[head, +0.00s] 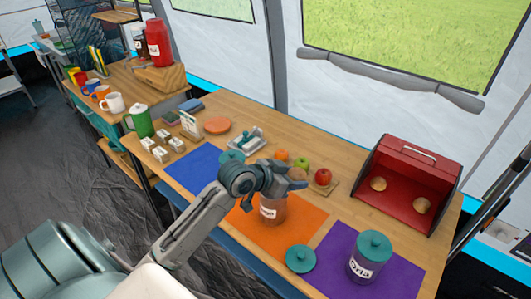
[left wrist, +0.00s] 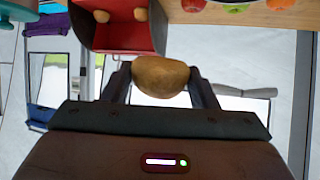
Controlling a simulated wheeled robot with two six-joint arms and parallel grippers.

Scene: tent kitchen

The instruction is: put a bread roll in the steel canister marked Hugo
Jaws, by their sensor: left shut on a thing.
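My left gripper (head: 298,180) is shut on a bread roll (left wrist: 160,77), which fills the space between its fingers in the left wrist view. In the head view the gripper is in front of and above a shiny canister (head: 272,212) on the orange mat; its steel side looks orange-brown. Its label is too small to read surely, and its top is hidden by the gripper. A teal lid (head: 300,259) lies beside it. A second steel canister (head: 364,262) with a teal lid on stands on the purple mat (head: 408,277). My right gripper is not in view.
A red bread box (head: 403,180) with two rolls inside stands open at the right. Fruit (head: 323,176) sits behind my gripper. A teal lid (head: 232,157) shows by the blue mat (head: 190,166). A green pitcher (head: 140,121) and small labelled blocks stand at the left.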

